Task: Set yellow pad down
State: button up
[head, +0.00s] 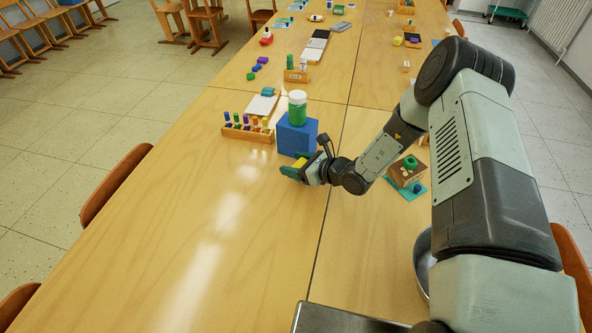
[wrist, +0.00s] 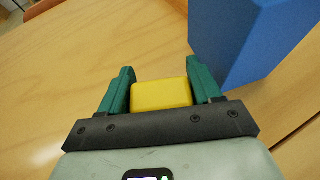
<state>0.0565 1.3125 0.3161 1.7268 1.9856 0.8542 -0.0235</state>
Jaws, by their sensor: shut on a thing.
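The yellow pad (wrist: 161,95) is a small block with rounded edges, held between the two green fingers of my gripper (wrist: 163,90) in the wrist view. In the head view my gripper (head: 291,170) is low over the table (head: 190,215), just in front of the blue box. Only a bit of the yellow pad (head: 299,163) shows there, partly hidden by the fingers. I cannot tell whether the pad touches the table.
The blue box (head: 297,138) stands close beside my gripper, with a green jar (head: 297,110) on top. A wooden rack of coloured pieces (head: 247,133) is to its left. A cardboard-brown block (head: 407,172) lies right of my wrist. The table's front left is clear.

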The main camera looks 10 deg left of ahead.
jog(key=shift+f, duration=1.25)
jog(key=shift+f, duration=0.15)
jog(key=o, duration=1.1)
jog(key=shift+c, duration=0.2)
jog(key=v, duration=1.2)
jog(key=shift+r, duration=0.25)
